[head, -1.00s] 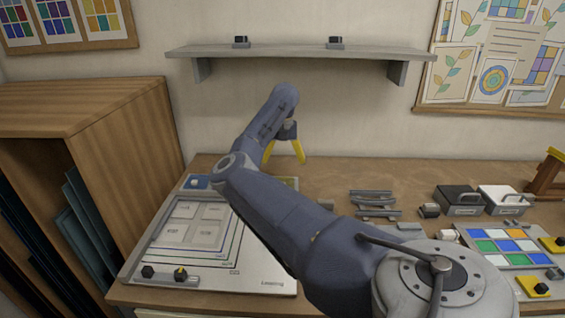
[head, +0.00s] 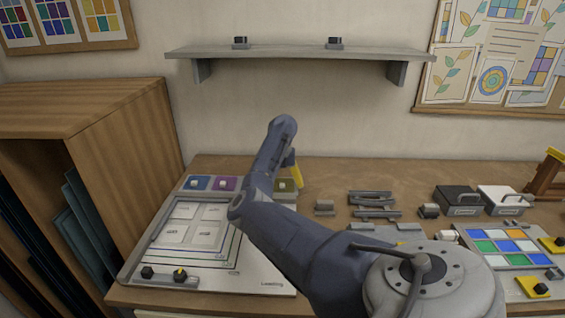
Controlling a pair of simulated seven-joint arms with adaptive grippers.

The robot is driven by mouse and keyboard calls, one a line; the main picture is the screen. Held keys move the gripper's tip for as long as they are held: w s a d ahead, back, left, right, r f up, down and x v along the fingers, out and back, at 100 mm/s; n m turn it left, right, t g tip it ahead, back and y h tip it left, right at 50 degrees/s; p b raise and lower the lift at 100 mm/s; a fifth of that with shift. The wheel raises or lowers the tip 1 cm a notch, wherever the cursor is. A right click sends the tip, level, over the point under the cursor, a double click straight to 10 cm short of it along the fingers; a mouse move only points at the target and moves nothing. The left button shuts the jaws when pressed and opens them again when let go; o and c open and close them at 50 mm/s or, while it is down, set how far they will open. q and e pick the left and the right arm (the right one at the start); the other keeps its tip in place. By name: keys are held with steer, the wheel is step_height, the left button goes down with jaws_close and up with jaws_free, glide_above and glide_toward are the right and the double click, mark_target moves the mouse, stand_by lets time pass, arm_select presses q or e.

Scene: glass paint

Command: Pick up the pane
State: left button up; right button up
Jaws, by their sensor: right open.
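I cannot tell which thing the task's pane is. A panel of coloured squares (head: 503,246) lies on the bench at the right, and dark flat sheets (head: 82,226) stand in the wooden rack at the left. My right gripper (head: 294,176) is open, low over the back of the bench near an olive square. One yellow finger shows; the rest is hidden behind my arm. No pane shows in its jaws. My left gripper is not in view.
A grey board with pale square tiles (head: 193,223) lies at the left of the bench (head: 340,172). Metal bars (head: 374,205) and boxes (head: 459,198) lie right of my arm. A shelf (head: 300,52) hangs above.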

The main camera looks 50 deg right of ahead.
steer(key=shift+f, duration=0.4)
steer(key=shift+c, duration=0.4)
steer(key=shift+a+f, duration=0.1)
jaws_close()
